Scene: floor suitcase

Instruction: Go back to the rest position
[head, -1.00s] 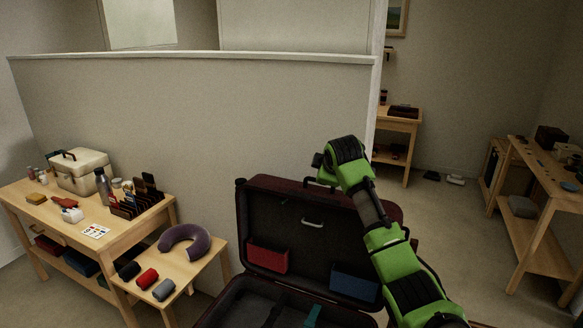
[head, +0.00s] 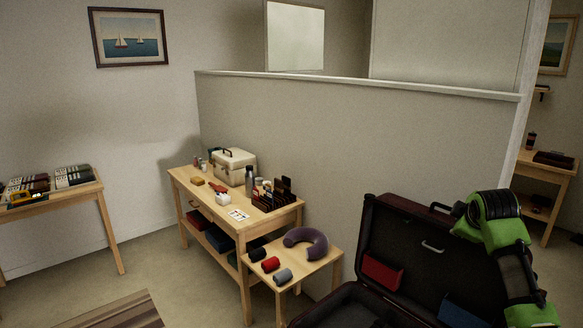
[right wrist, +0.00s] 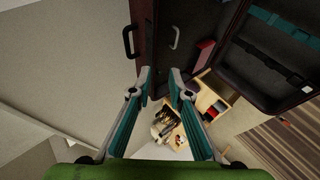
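My right arm, green and black, comes in from the lower right of the head view, with its black gripper end (head: 462,209) near the top edge of the open suitcase lid. In the right wrist view the two fingers of my right gripper (right wrist: 159,88) stand apart with nothing between them. The dark maroon suitcase (head: 375,222) stands open, with a red pouch and a blue pouch inside its lid. It also shows in the right wrist view (right wrist: 265,92), with teal straps. My left gripper is not in view.
A wooden table (head: 285,217) holds a cream case (head: 235,166), a bottle and a rack. A lower side table (head: 322,262) holds a purple neck pillow (head: 306,240) and several rolls. Another table (head: 60,198) stands at left. A low partition wall (head: 350,135) runs behind.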

